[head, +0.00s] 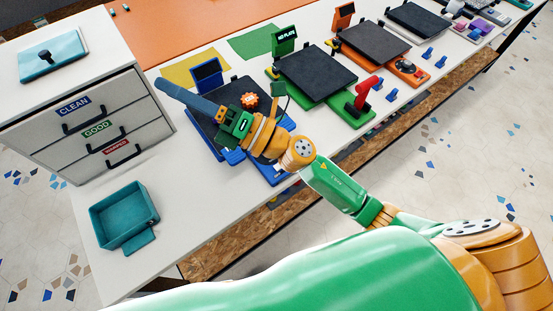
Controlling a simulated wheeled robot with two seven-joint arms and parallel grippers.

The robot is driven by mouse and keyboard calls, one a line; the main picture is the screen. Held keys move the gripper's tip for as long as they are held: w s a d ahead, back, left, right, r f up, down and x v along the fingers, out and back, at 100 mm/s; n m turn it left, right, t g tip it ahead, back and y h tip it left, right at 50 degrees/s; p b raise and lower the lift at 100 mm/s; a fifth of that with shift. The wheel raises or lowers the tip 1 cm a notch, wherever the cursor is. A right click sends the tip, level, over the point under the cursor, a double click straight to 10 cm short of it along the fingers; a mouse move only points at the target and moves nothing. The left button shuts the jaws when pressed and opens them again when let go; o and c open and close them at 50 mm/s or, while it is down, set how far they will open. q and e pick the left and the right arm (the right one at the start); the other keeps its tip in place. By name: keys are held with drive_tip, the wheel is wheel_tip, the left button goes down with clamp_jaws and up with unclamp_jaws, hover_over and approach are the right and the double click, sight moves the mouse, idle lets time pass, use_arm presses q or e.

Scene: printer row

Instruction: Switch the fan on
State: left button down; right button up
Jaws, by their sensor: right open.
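I cannot single out a fan for certain. The blue printer (279,173) stands on the white table, with a dark plate and a blue screen post (207,75) at its back. An orange toothed round piece (249,101) shows over its plate, close beside my right gripper; I cannot tell whether it is part of the fan. My right gripper (222,117) is open above the blue printer, and its hand partly hides the plate. A long blue-grey bar (185,97) reaches left from beside the gripper; I cannot tell what it belongs to. My left gripper is not in view.
A green printer (318,79) with a red lever piece (364,94) and an orange printer (375,42) stand farther right. A drawer cabinet (60,95) stands left. A teal bin (124,213) sits at the front left. Small blue pieces (428,53) lie near the front edge.

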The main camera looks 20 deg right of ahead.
drive_tip(key=s+a+f+n+g, duration=0.5)
drive_tip(key=s+a+n+g, duration=0.1)
drive_tip(key=n+g, duration=0.6)
drive_tip(key=n+g+h, duration=0.1)
drive_tip(key=n+h, duration=1)
drive_tip(key=h, duration=0.8)
hover_over(277, 167)
wheel_tip(277, 167, down, 16)
drive_tip(key=shift+w+d+r, duration=0.1)
wheel_tip(277, 167, down, 6)
drive_tip(key=shift+r+p, duration=0.1)
drive_tip(key=shift+p, duration=0.55)
drive_tip(key=shift+f, duration=0.5)
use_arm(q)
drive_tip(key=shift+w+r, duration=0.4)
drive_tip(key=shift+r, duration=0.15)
use_arm(e)
clamp_jaws()
